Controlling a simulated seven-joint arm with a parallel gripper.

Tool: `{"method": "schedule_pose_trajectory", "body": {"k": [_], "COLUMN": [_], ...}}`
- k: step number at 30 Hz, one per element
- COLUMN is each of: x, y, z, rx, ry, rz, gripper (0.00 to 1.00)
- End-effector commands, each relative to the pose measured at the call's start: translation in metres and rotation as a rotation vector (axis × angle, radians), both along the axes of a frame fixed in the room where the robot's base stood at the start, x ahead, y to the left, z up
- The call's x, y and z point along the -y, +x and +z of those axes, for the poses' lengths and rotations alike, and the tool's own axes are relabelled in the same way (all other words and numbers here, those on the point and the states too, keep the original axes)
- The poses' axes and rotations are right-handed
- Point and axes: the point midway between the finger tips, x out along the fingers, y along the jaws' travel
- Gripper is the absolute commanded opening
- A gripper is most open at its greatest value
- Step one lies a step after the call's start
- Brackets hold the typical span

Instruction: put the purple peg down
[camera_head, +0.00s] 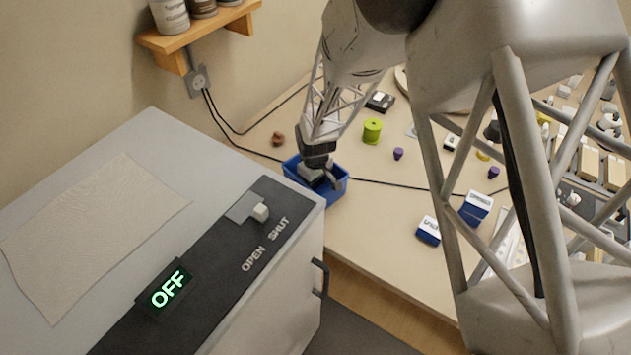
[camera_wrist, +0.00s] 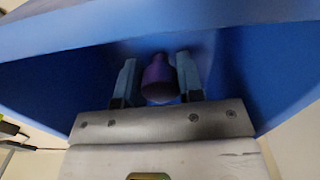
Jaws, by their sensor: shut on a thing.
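My gripper (camera_head: 318,176) is down inside a blue bin (camera_head: 336,193) on the bench, just past the cabinet's far corner. In the wrist view my gripper (camera_wrist: 157,80) has its two fingers on either side of a purple peg (camera_wrist: 157,76) and is shut on it. The blue bin's walls (camera_wrist: 260,60) surround the peg in that view. I cannot tell whether the peg touches the bin's floor. The head view hides the held peg behind the gripper and bin wall. Two other purple pegs stand on the bench, one nearer (camera_head: 398,154) and one farther right (camera_head: 493,172).
A grey cabinet (camera_head: 290,290) with an OPEN/SHUT switch (camera_head: 260,212) and an OFF display (camera_head: 168,288) stands close left of the bin. A green spool (camera_head: 372,131) and blue-and-white boxes (camera_head: 428,231) sit on the bench. A black cable crosses the bench by the bin.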

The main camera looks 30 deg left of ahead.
Motion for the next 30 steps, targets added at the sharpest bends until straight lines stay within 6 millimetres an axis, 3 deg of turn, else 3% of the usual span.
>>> {"method": "schedule_pose_trajectory", "body": {"k": [10,11,15,30], "x": [0.0001,0.0001,0.0001,0.0], "y": [-0.0001,0.0,-0.0001,0.0], "z": [-0.0028,-0.0026,-0.0025,0.0046], "rx": [0.0,0.0,0.0,0.0], "ry": [0.0,0.0,0.0,0.0], "rz": [0.0,0.0,0.0,0.0], "gripper": [0.12,0.38,0.59,0.6]}}
